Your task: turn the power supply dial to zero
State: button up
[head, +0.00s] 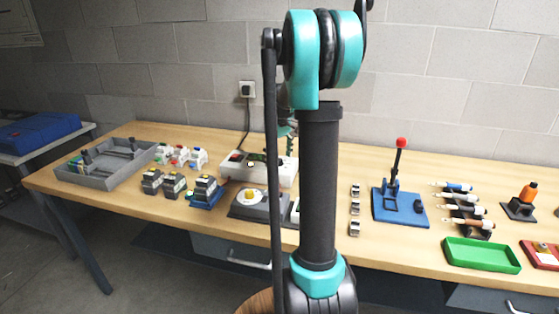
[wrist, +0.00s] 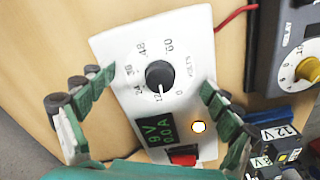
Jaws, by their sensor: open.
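The white power supply (wrist: 118,45) fills the middle of the wrist view, and part of it shows behind my arm in the head view (head: 270,178). Its black round dial (wrist: 159,74) sits in a printed scale with marks from 0 to 60. The dial's light mark points near the 12. The green display (wrist: 160,131) appears to read 9 V and 0.0 A. My arm mostly hides the gripper in the head view.
A dark relay box (head: 247,204) with a yellow knob stands close to the power supply. Several labelled blocks (head: 173,185) and a grey tray (head: 103,176) are on the left. A blue lever press (head: 400,205) and a green tray (head: 481,254) are on the right.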

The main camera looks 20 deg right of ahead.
aim_at(279, 159)
jog(key=shift+r, duration=3.5)
jog(key=shift+f+m, duration=0.3)
jog(key=shift+f, duration=1.35)
jog(key=m, duration=0.4)
